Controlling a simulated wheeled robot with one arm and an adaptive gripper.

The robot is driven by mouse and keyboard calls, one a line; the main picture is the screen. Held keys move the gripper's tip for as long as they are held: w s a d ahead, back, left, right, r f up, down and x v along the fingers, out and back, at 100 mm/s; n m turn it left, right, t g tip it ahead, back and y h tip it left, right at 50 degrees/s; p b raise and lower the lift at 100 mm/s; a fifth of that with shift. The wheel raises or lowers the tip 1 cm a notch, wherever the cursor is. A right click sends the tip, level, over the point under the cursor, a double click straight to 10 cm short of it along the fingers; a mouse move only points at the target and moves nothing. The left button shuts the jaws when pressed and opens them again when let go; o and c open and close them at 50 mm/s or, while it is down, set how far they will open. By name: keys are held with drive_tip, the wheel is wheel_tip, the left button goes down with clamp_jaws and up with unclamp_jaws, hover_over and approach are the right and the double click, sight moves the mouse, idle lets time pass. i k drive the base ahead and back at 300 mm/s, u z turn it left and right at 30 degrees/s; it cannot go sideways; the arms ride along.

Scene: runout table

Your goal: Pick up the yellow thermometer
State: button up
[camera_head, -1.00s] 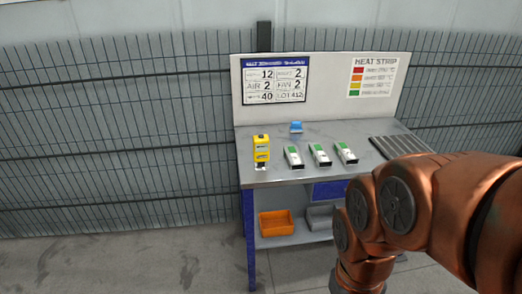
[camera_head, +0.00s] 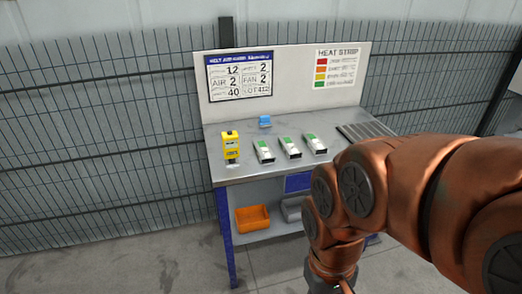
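The yellow thermometer (camera_head: 231,146) stands upright near the left end of the metal table (camera_head: 236,174). A small pale patch shows at its foot; I cannot tell what it is. Nothing touches its sides. My copper-coloured arm fills the lower right of the view, right of and in front of the table. The arm hangs down toward the floor, and the gripper end is below or at the picture's bottom edge, so its fingers do not show.
Three white-and-green devices (camera_head: 290,147) lie in a row right of the thermometer. A small blue object (camera_head: 265,121) sits behind them. A dark ribbed grate (camera_head: 366,132) is at the table's right. An upright board (camera_head: 290,82) stands behind. An orange bin (camera_head: 252,218) is on the lower shelf.

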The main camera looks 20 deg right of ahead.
sight(231, 142)
drive_tip(key=u, duration=0.45)
drive_tip(key=k, duration=0.55)
drive_tip(key=u, duration=1.25)
drive_tip(key=i, duration=1.05)
drive_tip(key=z, duration=0.65)
drive_tip(key=i, duration=0.45)
drive_tip(key=z, duration=0.4)
